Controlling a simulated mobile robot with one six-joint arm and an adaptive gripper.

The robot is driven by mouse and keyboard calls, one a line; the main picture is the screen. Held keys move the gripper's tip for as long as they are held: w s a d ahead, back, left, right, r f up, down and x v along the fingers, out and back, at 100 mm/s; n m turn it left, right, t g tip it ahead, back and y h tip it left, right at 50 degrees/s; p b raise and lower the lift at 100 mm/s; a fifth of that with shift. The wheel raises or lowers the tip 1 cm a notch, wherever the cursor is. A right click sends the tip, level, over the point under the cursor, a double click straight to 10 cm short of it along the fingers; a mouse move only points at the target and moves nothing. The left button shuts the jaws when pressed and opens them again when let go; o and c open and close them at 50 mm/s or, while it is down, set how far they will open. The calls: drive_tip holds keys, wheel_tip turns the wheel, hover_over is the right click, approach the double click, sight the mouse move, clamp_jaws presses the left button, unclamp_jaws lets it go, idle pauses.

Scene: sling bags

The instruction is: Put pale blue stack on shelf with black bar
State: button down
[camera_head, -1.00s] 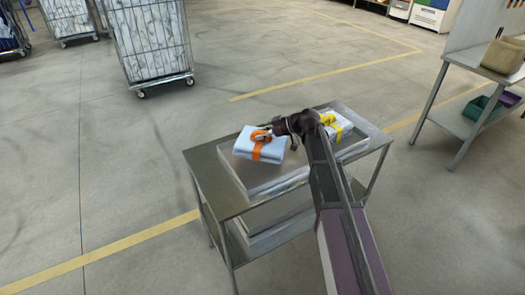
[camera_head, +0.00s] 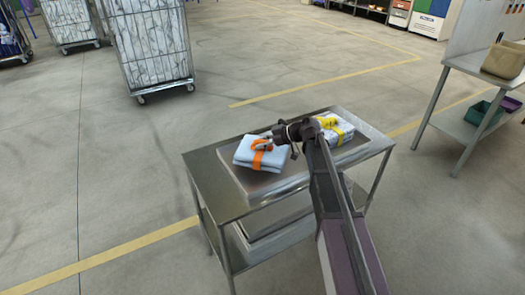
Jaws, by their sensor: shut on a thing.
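The pale blue stack (camera_head: 245,152) is a folded bundle with an orange strap around it. It is at the left end of a shallow metal tray (camera_head: 245,189) on a steel table. My gripper (camera_head: 263,144) reaches in from the right and is shut on the pale blue stack at its orange strap. The fingertips are small and partly blend with the strap. Whether the stack touches the tray is hard to tell. I cannot make out a black bar on any shelf in view.
A white-and-blue stack with a yellow strap (camera_head: 346,127) lies at the tray's right end, partly behind my arm. The steel table (camera_head: 204,166) has a lower shelf. A metal bench (camera_head: 459,60) at right bears a tan bag (camera_head: 503,60). Caged carts (camera_head: 150,45) stand at back left.

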drive_tip(key=shift+f+b, duration=1.1)
drive_tip(key=shift+f, duration=0.25)
drive_tip(key=shift+c, duration=1.5)
unclamp_jaws()
drive_tip(key=p+v, duration=0.6)
drive_tip(key=v, duration=0.6)
drive_tip(key=shift+s, duration=0.1)
